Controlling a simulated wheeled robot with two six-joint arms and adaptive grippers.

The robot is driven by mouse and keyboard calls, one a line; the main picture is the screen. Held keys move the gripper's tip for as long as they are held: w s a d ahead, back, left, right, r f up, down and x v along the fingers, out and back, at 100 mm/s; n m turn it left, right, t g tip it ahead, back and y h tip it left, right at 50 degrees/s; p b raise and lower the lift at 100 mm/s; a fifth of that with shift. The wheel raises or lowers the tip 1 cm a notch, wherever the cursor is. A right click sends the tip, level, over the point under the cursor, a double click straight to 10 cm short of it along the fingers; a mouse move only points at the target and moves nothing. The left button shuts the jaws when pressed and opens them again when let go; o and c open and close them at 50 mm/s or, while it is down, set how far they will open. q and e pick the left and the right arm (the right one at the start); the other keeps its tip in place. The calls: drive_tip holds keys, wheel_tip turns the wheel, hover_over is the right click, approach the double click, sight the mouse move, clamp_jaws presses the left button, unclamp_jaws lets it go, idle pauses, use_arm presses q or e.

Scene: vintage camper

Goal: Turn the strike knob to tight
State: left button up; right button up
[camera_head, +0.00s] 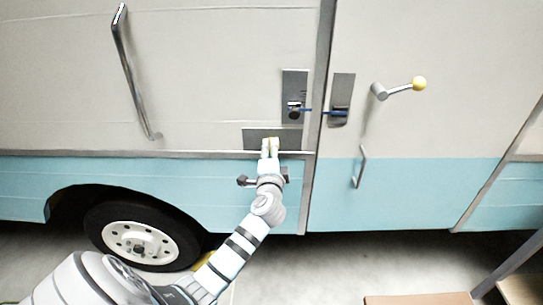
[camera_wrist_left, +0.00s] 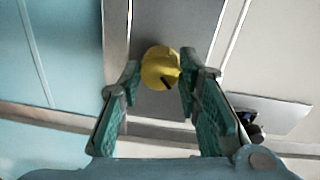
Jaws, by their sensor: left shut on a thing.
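The strike knob (camera_wrist_left: 158,66) is a round yellow knob with a dark pointer mark at its lower right, seen in the left wrist view. It sits on a grey metal plate (camera_wrist_left: 172,25). In the head view this plate (camera_head: 252,136) is on the camper side, left of the door seam, and my gripper mostly covers the knob. My left gripper (camera_head: 270,143) reaches up to the plate. In the left wrist view its green-padded fingers (camera_wrist_left: 160,76) are shut on the knob, one on each side. My right gripper is in neither view.
Above the plate, a latch plate (camera_head: 294,82) and a second plate (camera_head: 341,88) are joined by a blue strap (camera_head: 317,111). A yellow-tipped crank handle (camera_head: 400,88) projects to the right. A long grab bar (camera_head: 130,72) is at left. A wheel (camera_head: 140,245) is below.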

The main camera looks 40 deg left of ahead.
use_arm(q)
drive_tip(key=shift+f+n+t+b, duration=0.2)
drive_tip(key=shift+n+b, duration=1.1)
drive_tip(key=shift+n, duration=0.95)
drive_tip(key=shift+f+n+t+b, duration=0.1)
drive_tip(key=shift+f+n+b, duration=0.1)
drive_tip(key=shift+n+b, duration=1.55)
drive_tip(key=shift+n+p, duration=0.45)
drive_tip(key=shift+n, duration=0.15)
drive_tip(key=shift+r, duration=0.1)
drive_tip(key=o, duration=1.1)
drive_tip(key=shift+r, duration=0.1)
drive_tip(key=shift+o, duration=0.2)
drive_tip(key=shift+s+d, duration=0.1)
drive_tip(key=shift+s, duration=0.05)
drive_tip(key=v, duration=1.2)
